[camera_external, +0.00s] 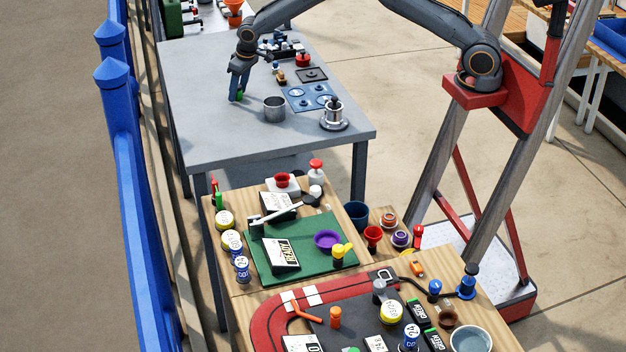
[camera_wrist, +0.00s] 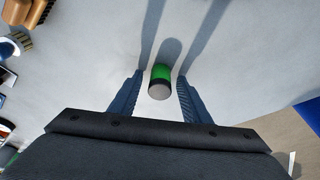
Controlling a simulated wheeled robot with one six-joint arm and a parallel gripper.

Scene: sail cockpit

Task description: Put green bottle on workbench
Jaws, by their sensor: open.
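My gripper (camera_external: 239,84) is low over the grey workbench (camera_external: 195,95), near its left part. A small green bottle (camera_external: 240,96) shows at its fingers, mostly hidden by them in the external view. In the wrist view the green bottle (camera_wrist: 160,80) stands on the pale surface, with a green body and a dark and whitish end towards me. My gripper's two fingers (camera_wrist: 160,98) are apart, one on each side of the bottle, with visible gaps. The bottle casts a shadow on the surface.
A metal cup (camera_external: 274,109) stands close to the right of my gripper. A blue panel with round parts (camera_external: 310,97) and a metal pot-like piece (camera_external: 334,115) lie further right. A cluttered wooden table (camera_external: 220,270) is in front. The workbench's left side is clear.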

